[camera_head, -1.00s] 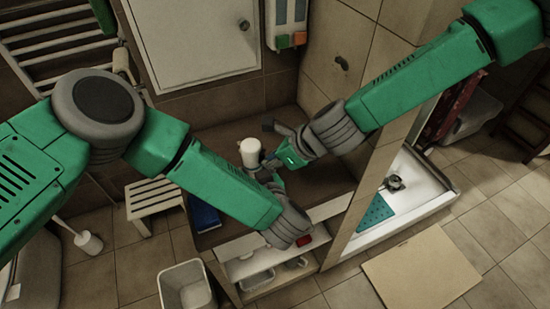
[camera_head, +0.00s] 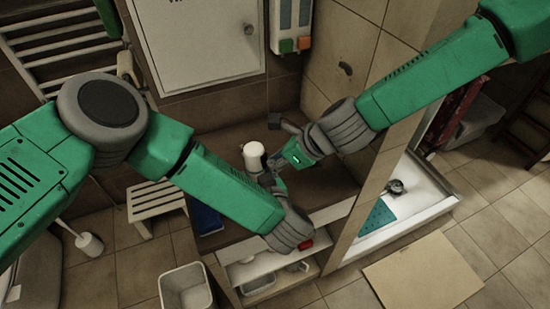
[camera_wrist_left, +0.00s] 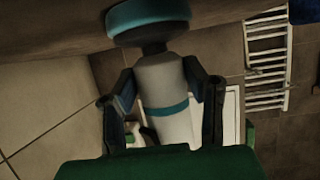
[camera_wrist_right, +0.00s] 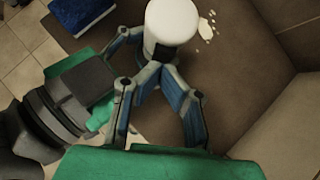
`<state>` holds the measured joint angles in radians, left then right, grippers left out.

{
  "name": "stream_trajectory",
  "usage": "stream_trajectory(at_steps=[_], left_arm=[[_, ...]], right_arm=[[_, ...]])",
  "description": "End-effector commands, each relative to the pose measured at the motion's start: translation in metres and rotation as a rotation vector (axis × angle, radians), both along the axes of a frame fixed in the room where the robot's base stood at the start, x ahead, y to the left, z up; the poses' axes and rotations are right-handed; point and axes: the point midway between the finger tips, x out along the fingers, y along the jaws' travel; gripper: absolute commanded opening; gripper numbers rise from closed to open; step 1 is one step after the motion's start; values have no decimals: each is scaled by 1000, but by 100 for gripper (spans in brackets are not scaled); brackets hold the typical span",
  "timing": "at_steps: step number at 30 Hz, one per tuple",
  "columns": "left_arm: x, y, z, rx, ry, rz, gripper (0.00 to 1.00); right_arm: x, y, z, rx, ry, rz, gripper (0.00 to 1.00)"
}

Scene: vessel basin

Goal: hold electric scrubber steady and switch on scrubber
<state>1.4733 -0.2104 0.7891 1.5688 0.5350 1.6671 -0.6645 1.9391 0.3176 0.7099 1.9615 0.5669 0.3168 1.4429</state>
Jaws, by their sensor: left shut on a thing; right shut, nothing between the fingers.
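The electric scrubber (camera_wrist_left: 165,95), pale with a teal band and a wide teal head, is between the fingers of my left gripper (camera_wrist_left: 158,88), which is shut on it. It stands head-down near the dark counter. Its white upper end shows in the head view (camera_head: 254,155) and the right wrist view (camera_wrist_right: 172,28). My right gripper (camera_wrist_right: 153,74) is shut and empty, with its fingertips close beside the white end. I cannot tell whether they touch it. In the head view the right gripper (camera_head: 276,163) partly overlaps the left one. I see no switch clearly.
The brown counter (camera_head: 228,137) has free room behind the scrubber. A blue item (camera_head: 206,219) lies at its left edge. A tiled wall bounds the right side. A white stool (camera_head: 155,198) and a bin (camera_head: 186,288) stand on the floor.

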Motion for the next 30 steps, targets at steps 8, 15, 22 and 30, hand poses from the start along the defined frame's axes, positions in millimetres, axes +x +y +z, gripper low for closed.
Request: stream_trajectory(at_steps=[8, 15, 22, 30], left_arm=[[0, -1, 0, 2, -1, 1, 2], [0, 0, 0, 0, 0, 1, 2], [1, 2, 0, -1, 0, 2, 2], [1, 0, 0, 1, -1, 1, 2]], right_arm=[[-23, -42, 22, 5, -3, -2, 0], [-41, -68, 62, 2, -2, -1, 0], [-50, -77, 80, 0, 1, -1, 0], [-51, -81, 83, 1, 2, -2, 0]])
